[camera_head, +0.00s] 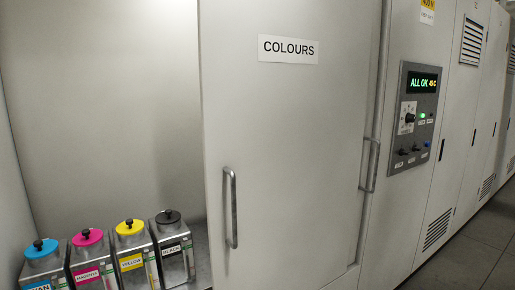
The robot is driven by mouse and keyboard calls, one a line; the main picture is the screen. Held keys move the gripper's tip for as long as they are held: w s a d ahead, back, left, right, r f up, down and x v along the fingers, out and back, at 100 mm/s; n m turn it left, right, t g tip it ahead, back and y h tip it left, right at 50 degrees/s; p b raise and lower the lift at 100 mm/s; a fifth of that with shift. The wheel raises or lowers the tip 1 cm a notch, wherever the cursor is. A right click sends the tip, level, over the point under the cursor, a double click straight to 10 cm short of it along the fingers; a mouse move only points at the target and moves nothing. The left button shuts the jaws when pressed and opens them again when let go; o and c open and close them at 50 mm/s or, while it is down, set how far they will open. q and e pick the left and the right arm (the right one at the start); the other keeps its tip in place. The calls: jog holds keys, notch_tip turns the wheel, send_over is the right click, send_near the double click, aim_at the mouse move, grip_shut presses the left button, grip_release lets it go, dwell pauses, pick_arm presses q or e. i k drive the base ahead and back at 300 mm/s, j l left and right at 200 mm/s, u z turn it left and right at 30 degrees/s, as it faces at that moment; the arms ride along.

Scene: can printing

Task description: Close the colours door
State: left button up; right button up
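The colours door (285,140) is a tall pale grey panel with a white "COLOURS" label (288,49) near its top. A vertical metal handle (231,208) sits near its left edge. To the left of the door the compartment is open and its inside shows. The door covers only the right part of the opening as seen from here. Neither of my grippers shows in the head view.
Cyan (42,265), magenta (92,259), yellow (136,254) and black (173,247) ink canisters stand in a row inside the compartment. A second handle (370,165) and a control panel (412,117) reading "ALL OK" are on the right. Floor (470,250) shows at lower right.

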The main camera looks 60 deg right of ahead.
aim_at(284, 85)
jog(key=z, duration=2.4)
